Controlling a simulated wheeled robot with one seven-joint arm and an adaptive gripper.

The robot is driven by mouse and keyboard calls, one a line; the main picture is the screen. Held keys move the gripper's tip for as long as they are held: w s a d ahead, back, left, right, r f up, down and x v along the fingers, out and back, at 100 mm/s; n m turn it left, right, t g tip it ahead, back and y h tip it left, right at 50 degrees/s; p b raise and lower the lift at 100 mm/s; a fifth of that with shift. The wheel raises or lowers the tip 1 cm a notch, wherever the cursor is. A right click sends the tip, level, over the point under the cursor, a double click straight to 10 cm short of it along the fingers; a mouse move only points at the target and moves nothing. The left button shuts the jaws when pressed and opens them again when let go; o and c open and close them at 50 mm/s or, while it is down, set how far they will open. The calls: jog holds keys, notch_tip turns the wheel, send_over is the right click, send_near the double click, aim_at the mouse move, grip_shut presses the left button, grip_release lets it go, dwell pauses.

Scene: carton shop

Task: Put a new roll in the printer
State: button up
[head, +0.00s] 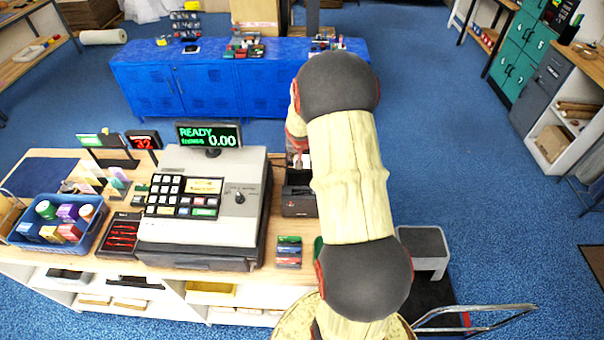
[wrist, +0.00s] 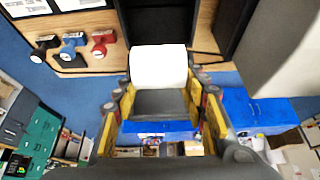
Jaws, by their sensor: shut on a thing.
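The white paper roll (wrist: 158,68) is between the fingertips of my gripper (wrist: 160,82) in the wrist view. My gripper is shut on it. Just beyond the roll in that view is a dark box with a hollow front (wrist: 160,22), which looks like the printer; the roll overlaps its edge, and I cannot tell whether they touch. In the head view the dark printer (head: 298,201) stands on the counter right of the cash register, partly covered by my arm.
The cash register (head: 205,205) stands close left of the printer. Small stacked boxes (head: 288,252) lie in front of it. Stamps with red, blue and black handles (wrist: 72,42) are beside the dark box. A blue cabinet (head: 190,85) stands behind the counter, with open floor between.

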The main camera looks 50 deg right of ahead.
notch_tip(320, 180, down, 5)
jog(key=b, duration=0.3)
jog(key=shift+b, duration=0.35)
jog(key=shift+f, duration=0.1)
jog(key=shift+f+b, duration=1.95)
jog(key=shift+f, duration=0.95)
jog(key=shift+f+b, duration=1.1)
jog(key=shift+b, duration=0.15)
jog(key=o, duration=1.2)
jog(key=shift+o, duration=0.3)
jog(key=shift+s+r, duration=0.1)
